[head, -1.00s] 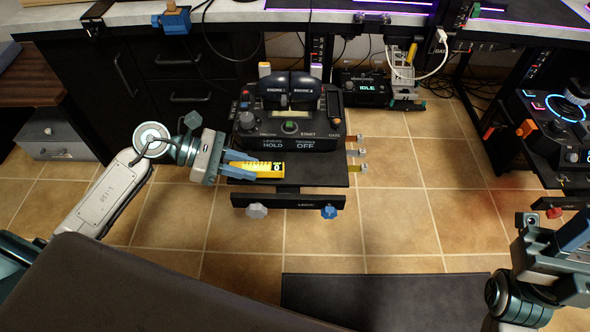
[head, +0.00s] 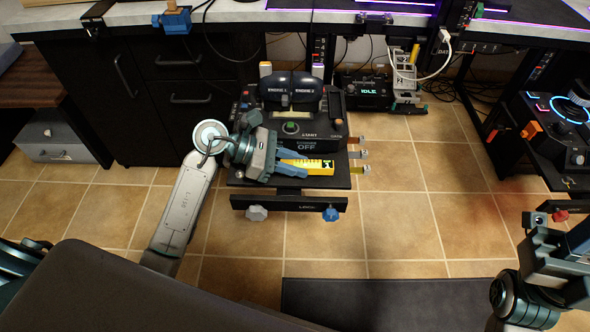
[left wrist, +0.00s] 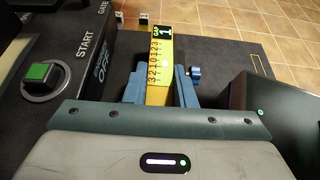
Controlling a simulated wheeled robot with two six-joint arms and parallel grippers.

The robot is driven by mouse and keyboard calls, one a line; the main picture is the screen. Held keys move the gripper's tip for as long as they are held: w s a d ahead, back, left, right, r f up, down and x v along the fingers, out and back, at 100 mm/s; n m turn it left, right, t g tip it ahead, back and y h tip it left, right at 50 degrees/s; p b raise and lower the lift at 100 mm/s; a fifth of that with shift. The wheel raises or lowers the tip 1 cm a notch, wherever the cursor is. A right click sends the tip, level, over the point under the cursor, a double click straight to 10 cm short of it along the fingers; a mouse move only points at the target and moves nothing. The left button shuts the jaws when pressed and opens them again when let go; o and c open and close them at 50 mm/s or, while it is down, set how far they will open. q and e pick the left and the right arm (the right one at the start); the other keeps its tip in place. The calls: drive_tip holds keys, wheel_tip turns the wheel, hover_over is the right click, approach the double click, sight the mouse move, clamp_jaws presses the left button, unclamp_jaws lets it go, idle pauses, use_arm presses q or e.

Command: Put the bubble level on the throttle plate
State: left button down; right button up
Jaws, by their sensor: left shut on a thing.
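The bubble level (head: 322,166) is a yellow bar with a number scale and a dark marked end. It also shows in the left wrist view (left wrist: 160,58). My left gripper (head: 292,168) is shut on it, with a blue finger on each side of the bar. The throttle plate (head: 338,182) is the dark flat shelf under and in front of the black throttle unit (head: 296,122). The level is over its front part, in front of the unit; I cannot tell whether it touches the plate. My right gripper (head: 552,232) is at the lower right, far from the plate; its jaws are unclear.
The throttle unit, with a green button (left wrist: 40,76), stands close behind the level. Small tagged clips (head: 361,154) stick out at the plate's right edge. A dark bar with a grey knob (head: 257,213) and a blue knob (head: 330,214) is below the front edge.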

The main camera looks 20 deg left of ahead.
use_arm(q)
wheel_tip(320, 180, down, 2)
drive_tip(key=shift+f, duration=0.15)
drive_tip(key=c, duration=1.2)
unclamp_jaws()
drive_tip(key=shift+b, duration=0.3)
